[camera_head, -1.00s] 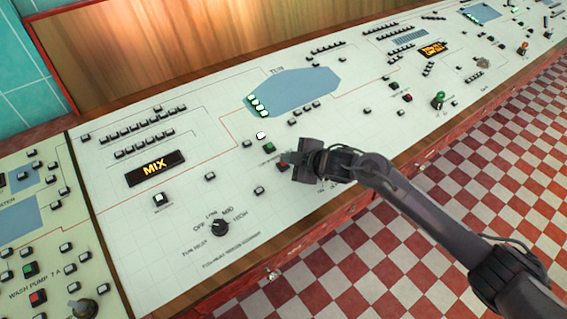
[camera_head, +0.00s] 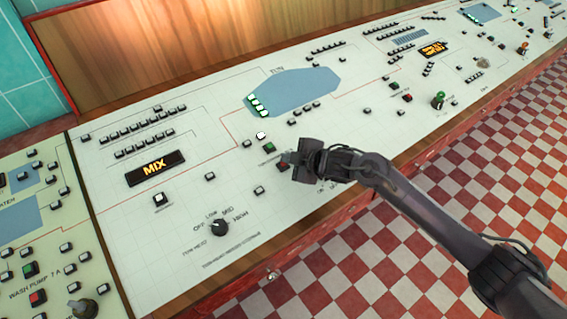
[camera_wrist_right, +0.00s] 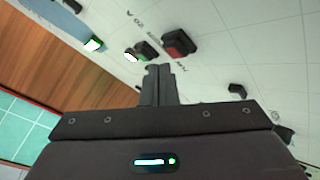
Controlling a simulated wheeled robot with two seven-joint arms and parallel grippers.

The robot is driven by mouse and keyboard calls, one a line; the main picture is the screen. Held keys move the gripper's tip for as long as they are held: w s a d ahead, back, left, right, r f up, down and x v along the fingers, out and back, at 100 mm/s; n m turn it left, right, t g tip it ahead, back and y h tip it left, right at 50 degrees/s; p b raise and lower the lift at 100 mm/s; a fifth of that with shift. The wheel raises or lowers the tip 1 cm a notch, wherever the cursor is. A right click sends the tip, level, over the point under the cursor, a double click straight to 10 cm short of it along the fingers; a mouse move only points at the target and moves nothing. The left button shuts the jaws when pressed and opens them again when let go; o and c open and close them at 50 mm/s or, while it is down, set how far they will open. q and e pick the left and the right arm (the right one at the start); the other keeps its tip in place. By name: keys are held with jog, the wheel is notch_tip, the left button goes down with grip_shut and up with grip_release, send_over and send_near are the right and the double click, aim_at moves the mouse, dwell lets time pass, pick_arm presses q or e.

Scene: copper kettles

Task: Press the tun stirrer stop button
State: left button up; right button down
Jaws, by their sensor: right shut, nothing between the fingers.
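The red button (camera_head: 282,166), on a dark square base, sits on the white panel just below and right of a green button (camera_head: 269,147). It also shows in the right wrist view (camera_wrist_right: 177,44), just beyond and to the right of the fingertips. My right gripper (camera_head: 289,160) is shut and empty, its fingertips beside the red button and partly covering it in the head view. In the wrist view a gap shows between the fingers (camera_wrist_right: 158,68) and the red button; I cannot tell their height above the panel. The labels are too small to read surely. My left gripper is not in view.
The panel (camera_head: 120,220) carries a blue tun shape (camera_head: 300,88), an orange MIX display (camera_head: 155,168), a black rotary knob (camera_head: 219,228) and several small buttons. A wooden edge runs along its front, above a red and white checked floor (camera_head: 400,260).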

jog(key=shift+f+b, duration=0.3)
jog(key=shift+f, duration=0.1)
jog(key=shift+w+a+f+b, duration=0.1)
jog(key=shift+f+b, duration=0.25)
jog(key=shift+f, duration=0.05)
dwell(0.5)
jog(key=shift+r, duration=0.1)
jog(key=shift+r+p, duration=0.7)
jog(key=shift+p, duration=0.15)
jog(key=r+p, duration=0.3)
jog(key=s+r+p, duration=0.1)
jog(key=r, duration=0.1)
jog(key=shift+d+p, duration=0.35)
jog(key=shift+d, duration=0.05)
jog(key=shift+f, duration=0.1)
